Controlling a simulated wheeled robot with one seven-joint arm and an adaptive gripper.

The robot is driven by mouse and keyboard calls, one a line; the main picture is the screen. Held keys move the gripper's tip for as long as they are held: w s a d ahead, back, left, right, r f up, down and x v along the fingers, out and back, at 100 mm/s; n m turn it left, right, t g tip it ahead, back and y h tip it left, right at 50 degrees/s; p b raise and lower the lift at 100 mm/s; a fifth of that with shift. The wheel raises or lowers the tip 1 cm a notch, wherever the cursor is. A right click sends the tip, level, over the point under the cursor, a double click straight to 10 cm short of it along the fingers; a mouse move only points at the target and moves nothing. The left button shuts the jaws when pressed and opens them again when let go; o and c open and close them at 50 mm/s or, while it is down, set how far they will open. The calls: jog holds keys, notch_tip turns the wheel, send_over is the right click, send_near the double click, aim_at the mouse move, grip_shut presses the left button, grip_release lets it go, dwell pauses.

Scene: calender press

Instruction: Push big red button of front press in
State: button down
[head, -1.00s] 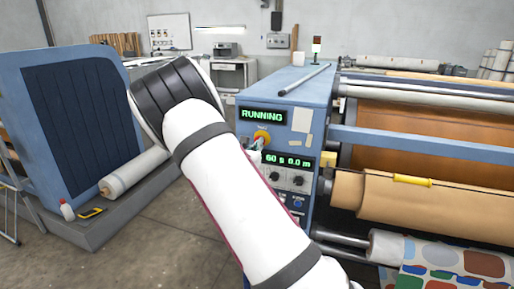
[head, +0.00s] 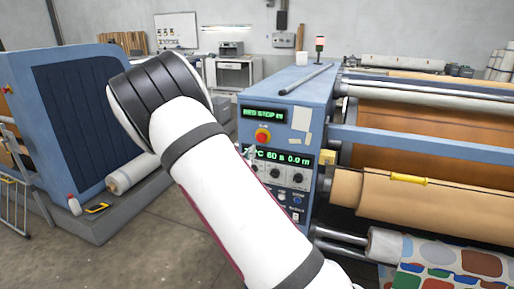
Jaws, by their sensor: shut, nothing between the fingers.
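The front press is a blue cabinet with a control panel (head: 276,165). Its big red button (head: 262,134) sits on a yellow collar below the upper green display (head: 264,115). That display's text is small and seems to read "RED STOP IN". The tip of my gripper (head: 251,153) shows just below and left of the button, in front of the lower display (head: 285,158). The gripper is shut, empty and apart from the button. My white arm hides most of the gripper and the panel's left edge.
Rollers with tan material (head: 400,198) and patterned fabric (head: 460,262) extend right of the panel. A grey rod (head: 307,79) lies on the cabinet top.

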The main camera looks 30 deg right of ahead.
jog(key=shift+v, duration=2.4)
jog(key=shift+r, duration=0.1)
